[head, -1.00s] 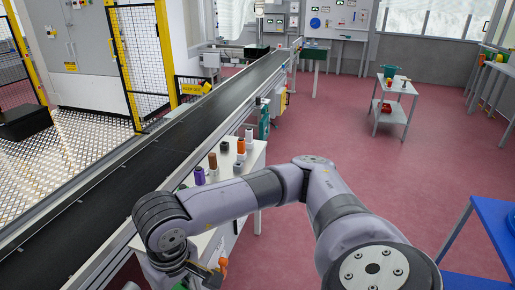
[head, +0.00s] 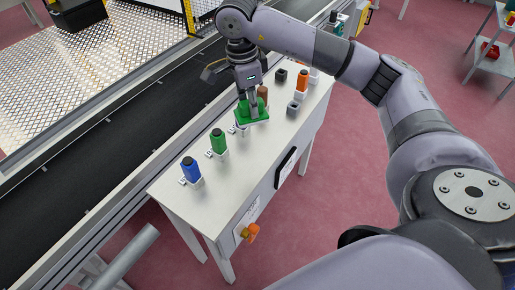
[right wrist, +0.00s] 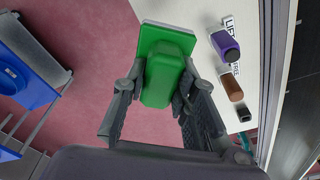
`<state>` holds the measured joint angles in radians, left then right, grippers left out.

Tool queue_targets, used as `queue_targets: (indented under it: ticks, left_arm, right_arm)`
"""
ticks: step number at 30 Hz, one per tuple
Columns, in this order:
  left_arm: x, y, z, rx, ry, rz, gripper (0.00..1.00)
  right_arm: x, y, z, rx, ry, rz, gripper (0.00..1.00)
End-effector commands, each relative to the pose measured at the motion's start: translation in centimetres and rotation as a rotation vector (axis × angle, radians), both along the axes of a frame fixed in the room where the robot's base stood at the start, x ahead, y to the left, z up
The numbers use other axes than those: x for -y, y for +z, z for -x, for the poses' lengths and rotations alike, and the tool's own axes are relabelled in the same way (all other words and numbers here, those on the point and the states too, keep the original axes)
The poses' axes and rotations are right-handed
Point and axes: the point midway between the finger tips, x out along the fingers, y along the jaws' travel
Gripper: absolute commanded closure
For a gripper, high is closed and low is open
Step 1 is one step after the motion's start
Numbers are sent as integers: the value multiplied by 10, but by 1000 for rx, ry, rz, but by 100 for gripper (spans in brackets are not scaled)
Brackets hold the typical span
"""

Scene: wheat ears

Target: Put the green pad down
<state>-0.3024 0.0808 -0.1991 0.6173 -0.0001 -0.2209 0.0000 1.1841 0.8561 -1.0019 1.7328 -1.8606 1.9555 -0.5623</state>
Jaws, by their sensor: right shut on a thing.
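The green pad (head: 252,117) is a flat green plate with a raised green block on top. My right gripper (head: 253,104) is shut on that block, pointing down over the white table (head: 235,196) in the head view. In the right wrist view the pad (right wrist: 165,66) sits between the two fingers of the gripper (right wrist: 158,92). Whether the pad touches the table or hangs just above it, I cannot tell. A white and purple thing right behind the pad is mostly hidden. My left gripper is not in view.
A black conveyor (head: 90,150) runs behind the table.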

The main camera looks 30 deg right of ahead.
Motion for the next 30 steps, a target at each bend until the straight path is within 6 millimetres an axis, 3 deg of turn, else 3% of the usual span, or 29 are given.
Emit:
queue_targets:
  ticks: [3,6,11,19,30]
  left_arm:
    - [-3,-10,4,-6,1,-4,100]
    - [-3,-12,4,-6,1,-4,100]
    - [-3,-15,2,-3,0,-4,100]
    - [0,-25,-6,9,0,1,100]
    - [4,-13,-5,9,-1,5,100]
  right_arm:
    - [16,-1,-12,-3,-266,-1,100]
    - [25,0,-16,-8,-416,0,100]
    - [30,-6,-19,-13,-519,2,100]
    - [29,-65,-17,-19,-526,2,100]
    - [30,-145,-18,-14,-525,4,100]
